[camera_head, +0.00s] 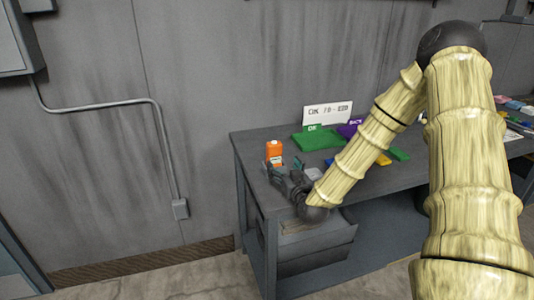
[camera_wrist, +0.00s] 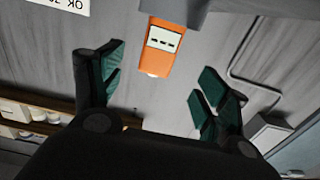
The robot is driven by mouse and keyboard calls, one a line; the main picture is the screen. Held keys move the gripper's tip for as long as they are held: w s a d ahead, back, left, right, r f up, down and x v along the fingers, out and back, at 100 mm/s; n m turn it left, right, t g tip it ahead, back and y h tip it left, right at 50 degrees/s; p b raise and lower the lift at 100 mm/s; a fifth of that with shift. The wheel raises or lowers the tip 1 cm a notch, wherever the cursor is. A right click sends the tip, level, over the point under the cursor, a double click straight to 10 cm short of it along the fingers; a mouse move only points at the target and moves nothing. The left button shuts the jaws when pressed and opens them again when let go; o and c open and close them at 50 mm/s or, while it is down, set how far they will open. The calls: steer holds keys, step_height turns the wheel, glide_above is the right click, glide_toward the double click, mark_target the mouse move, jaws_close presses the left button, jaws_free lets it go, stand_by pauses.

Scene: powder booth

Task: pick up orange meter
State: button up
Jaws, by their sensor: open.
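The orange meter (camera_head: 274,151) stands upright near the left end of the grey table in the head view. It has a white face and shows in the wrist view (camera_wrist: 161,47), tilted in the picture, with dark marks on its display. My gripper (camera_head: 284,171) is open beside the meter, on its near side. In the wrist view my gripper (camera_wrist: 158,83) has its two dark green-padded fingers spread wide. The meter appears beyond the fingertips and between their lines, not held. The exact gap between fingers and meter is hard to tell.
The grey table (camera_head: 252,140) holds a green tray (camera_head: 311,140), a purple tray (camera_head: 347,130) and a white sign (camera_head: 327,113) behind them. A small grey item (camera_head: 314,174) lies right of my gripper. A conduit (camera_head: 160,120) runs down the wall at left.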

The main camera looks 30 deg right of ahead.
mark_target(276, 151)
steer(key=p+x, duration=0.1)
steer(key=x, duration=0.4)
steer(key=shift+w+a+r, duration=0.1)
steer(key=shift+w+r, duration=0.05)
steer(key=shift+w, duration=0.25)
steer(key=shift+w+d+r+p, duration=0.3)
steer(key=shift+p, duration=0.1)
steer(key=shift+p+x, duration=0.75)
steer(key=shift+x, duration=1.35)
steer(key=shift+r, duration=0.1)
steer(key=shift+c, duration=0.2)
steer(key=c, duration=1)
steer(key=shift+c, duration=0.8)
steer(key=shift+r, duration=0.15)
